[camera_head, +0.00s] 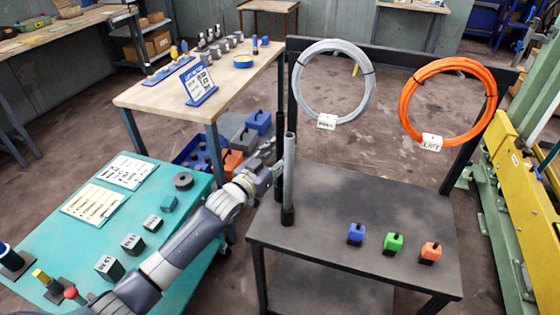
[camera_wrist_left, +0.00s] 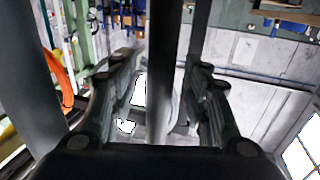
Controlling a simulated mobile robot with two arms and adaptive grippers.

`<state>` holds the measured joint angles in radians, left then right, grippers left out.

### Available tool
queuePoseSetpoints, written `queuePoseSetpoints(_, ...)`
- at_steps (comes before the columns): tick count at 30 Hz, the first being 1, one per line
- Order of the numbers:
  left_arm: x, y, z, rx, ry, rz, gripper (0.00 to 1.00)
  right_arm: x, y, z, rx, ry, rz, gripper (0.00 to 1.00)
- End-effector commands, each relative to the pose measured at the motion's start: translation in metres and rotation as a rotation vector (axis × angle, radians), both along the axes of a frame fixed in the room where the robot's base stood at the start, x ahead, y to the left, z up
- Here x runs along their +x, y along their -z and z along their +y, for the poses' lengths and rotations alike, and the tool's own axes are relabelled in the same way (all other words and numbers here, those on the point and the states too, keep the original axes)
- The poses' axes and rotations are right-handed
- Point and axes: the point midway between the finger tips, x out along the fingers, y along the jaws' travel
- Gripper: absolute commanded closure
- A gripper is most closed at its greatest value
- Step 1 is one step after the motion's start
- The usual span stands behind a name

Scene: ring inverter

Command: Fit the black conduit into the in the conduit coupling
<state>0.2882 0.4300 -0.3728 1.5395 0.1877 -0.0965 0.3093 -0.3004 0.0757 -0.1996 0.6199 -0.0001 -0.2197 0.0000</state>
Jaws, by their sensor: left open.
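A light grey conduit (camera_head: 289,165) stands upright at the left side of the dark table, its foot in a short black coupling (camera_head: 288,216). My right gripper is not in view.
A teal cart (camera_head: 140,220) stands left, with a wooden table (camera_head: 150,100) behind.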

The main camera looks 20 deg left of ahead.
Motion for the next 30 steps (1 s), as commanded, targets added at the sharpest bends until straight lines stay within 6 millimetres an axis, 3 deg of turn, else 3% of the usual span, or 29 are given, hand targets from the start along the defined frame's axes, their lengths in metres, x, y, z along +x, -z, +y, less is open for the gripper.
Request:
queuePoseSetpoints(1,0.0,0.0,0.0,0.0,0.0,0.0,0.63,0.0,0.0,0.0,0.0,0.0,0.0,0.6)
queuePoseSetpoints(6,0.0,0.0,0.0,0.0,0.0,0.0,1.0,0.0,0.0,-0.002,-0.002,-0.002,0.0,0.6)
queuePoseSetpoints(17,0.0,-0.003,0.0,0.0,0.0,-0.002,1.0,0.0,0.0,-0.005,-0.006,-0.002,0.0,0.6)
queuePoseSetpoints(20,0.0,-0.014,0.001,0.0,0.001,-0.005,1.0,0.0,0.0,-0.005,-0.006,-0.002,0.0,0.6)
queuePoseSetpoints(30,0.0,-0.08,0.0,0.0,0.001,-0.005,1.0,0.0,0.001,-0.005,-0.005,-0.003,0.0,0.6)
